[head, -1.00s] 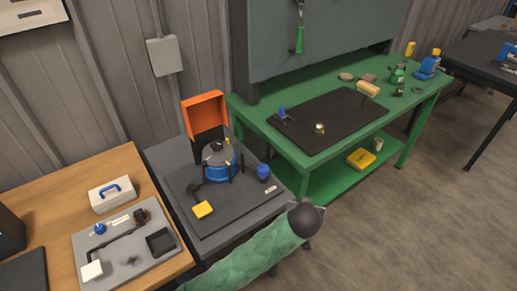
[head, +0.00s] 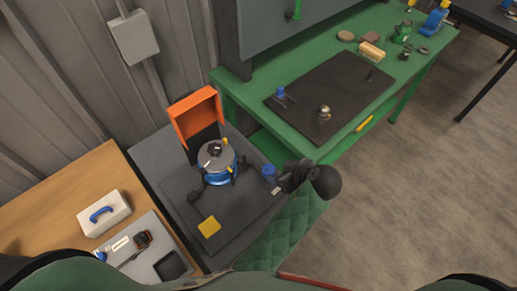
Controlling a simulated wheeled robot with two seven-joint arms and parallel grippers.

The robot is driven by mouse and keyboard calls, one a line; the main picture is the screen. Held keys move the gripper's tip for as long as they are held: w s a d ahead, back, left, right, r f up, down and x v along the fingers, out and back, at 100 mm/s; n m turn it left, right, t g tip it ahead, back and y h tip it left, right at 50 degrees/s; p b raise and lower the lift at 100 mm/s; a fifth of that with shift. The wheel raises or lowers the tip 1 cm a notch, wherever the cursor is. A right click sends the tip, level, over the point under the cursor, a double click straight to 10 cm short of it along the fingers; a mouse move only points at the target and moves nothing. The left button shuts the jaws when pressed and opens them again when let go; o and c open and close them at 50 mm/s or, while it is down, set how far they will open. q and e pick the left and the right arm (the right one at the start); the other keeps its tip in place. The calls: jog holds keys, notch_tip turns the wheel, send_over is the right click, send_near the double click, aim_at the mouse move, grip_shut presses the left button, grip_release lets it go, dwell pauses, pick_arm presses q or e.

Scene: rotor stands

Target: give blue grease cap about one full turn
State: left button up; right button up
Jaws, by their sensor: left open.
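The blue grease cap (head: 268,171) sits at the right side of the dark plate on the grey table, at the end of a dark arm of the rotor stand (head: 217,163). The stand has a grey round top and a blue ring. My left gripper (head: 281,177) is open, just right of the cap, with its fingers pointing left toward it. The fingers are small and dark, so I cannot tell whether they touch the cap. My right gripper is not in view.
An orange open box (head: 196,117) stands behind the rotor stand. A yellow block (head: 209,227) lies on the plate in front. The green bench (head: 245,100) to the right carries a black mat (head: 345,85) with small parts. A wooden table (head: 60,210) is at left.

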aim_at(269, 169)
pick_arm(q)
jog(key=p+x, duration=0.3)
jog(key=x, duration=0.3)
jog(key=shift+w+a+r+p, duration=0.1)
jog(key=shift+a+p, duration=0.15)
jog(key=shift+p, duration=0.05)
jog(key=shift+w+a+f, duration=0.15)
jog(key=shift+a+f, duration=0.05)
jog(key=shift+f, duration=0.3)
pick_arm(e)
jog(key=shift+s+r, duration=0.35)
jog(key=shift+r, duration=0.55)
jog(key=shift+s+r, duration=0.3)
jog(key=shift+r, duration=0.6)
pick_arm(q)
jog(key=c, duration=1)
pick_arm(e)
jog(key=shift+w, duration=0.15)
